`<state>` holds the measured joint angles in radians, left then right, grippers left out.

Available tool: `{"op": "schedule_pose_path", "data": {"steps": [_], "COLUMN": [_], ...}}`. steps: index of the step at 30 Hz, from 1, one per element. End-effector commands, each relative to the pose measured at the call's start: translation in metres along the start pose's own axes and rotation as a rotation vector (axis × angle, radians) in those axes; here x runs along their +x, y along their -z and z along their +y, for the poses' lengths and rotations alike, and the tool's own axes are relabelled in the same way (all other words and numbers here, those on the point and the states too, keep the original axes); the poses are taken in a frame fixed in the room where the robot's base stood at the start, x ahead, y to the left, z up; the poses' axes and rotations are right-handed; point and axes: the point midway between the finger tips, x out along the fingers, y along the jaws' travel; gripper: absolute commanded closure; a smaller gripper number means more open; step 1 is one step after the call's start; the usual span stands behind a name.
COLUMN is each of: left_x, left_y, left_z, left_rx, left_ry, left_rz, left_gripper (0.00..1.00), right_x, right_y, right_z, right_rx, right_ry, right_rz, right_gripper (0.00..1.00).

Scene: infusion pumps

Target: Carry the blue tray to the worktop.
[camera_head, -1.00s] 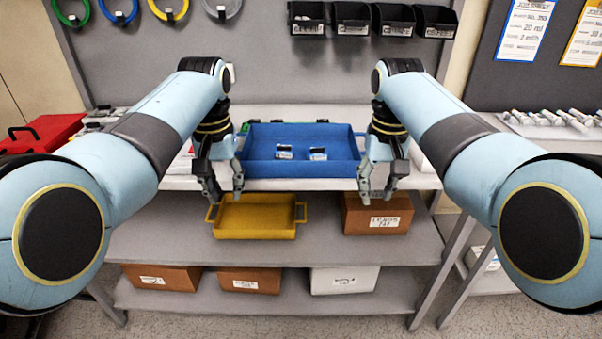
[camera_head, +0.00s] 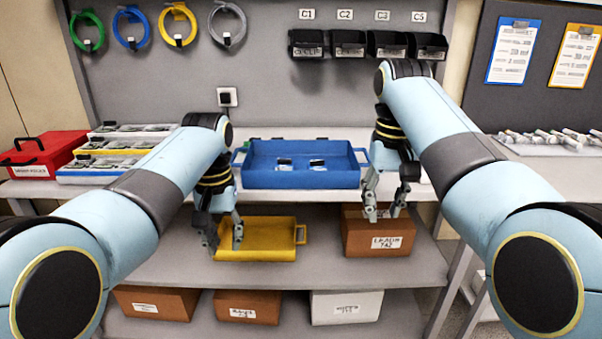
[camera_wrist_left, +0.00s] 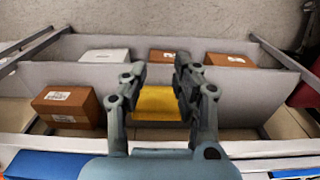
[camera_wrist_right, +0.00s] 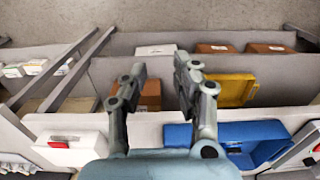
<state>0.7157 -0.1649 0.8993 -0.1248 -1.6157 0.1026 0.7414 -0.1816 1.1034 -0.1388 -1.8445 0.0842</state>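The blue tray (camera_head: 300,180) rests on the grey worktop (camera_head: 420,192), near its front edge, with two small labelled items (camera_head: 317,163) inside. It also shows in the right wrist view (camera_wrist_right: 255,131) and partly at the lower left of the left wrist view (camera_wrist_left: 45,165). My left gripper (camera_head: 223,243) is open and empty, below and left of the tray, in front of the lower shelf. Its fingers are apart in its wrist view (camera_wrist_left: 158,75). My right gripper (camera_head: 384,207) is open and empty, just right of and below the tray, apart from it.
A yellow tray (camera_head: 265,252) and a brown box (camera_head: 378,238) stand on the shelf below. A red case (camera_head: 40,155) and racks of small items (camera_head: 105,150) stand left on the worktop. Black bins (camera_head: 368,45) hang on the back wall. Several boxes fill the bottom shelf.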

Motion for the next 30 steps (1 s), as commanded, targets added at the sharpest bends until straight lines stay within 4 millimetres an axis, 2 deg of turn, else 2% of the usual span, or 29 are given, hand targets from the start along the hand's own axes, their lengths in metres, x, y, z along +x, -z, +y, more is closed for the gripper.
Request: {"op": "schedule_pose_path", "data": {"steps": [3,9,20,23,25,26,29,30], "left_x": [0.000,0.000,0.002,0.018,0.044,0.059,0.115,0.139], "left_y": [0.000,0.000,-0.001,-0.013,-0.032,-0.044,-0.095,-0.119], "left_z": [0.000,0.000,0.000,-0.001,-0.006,-0.009,-0.021,-0.027], "left_rx": [0.000,0.000,0.000,-0.001,-0.005,-0.007,-0.016,-0.020], "left_ry": [0.000,0.000,0.000,0.001,0.006,0.010,0.024,0.030], "left_rz": [0.000,-0.001,-0.003,-0.027,-0.069,-0.093,-0.194,-0.235], "left_gripper": [0.71,0.71,0.71,0.71,0.71,0.71,0.71,0.71], "right_x": [-0.024,-0.045,-0.046,-0.029,-0.001,0.015,0.079,0.106], "right_y": [0.001,0.001,0.000,-0.009,-0.025,-0.034,-0.077,-0.097], "right_z": [0.000,0.000,0.000,0.001,0.005,0.008,0.020,0.026], "right_rx": [0.000,0.000,0.000,0.001,0.006,0.009,0.018,0.021], "right_ry": [0.000,-0.001,-0.001,-0.002,-0.007,-0.010,-0.027,-0.034], "right_rz": [0.003,-0.001,-0.003,-0.030,-0.074,-0.099,-0.216,-0.264], "right_gripper": [0.71,0.71,0.71,0.71,0.71,0.71,0.71,0.71]}}
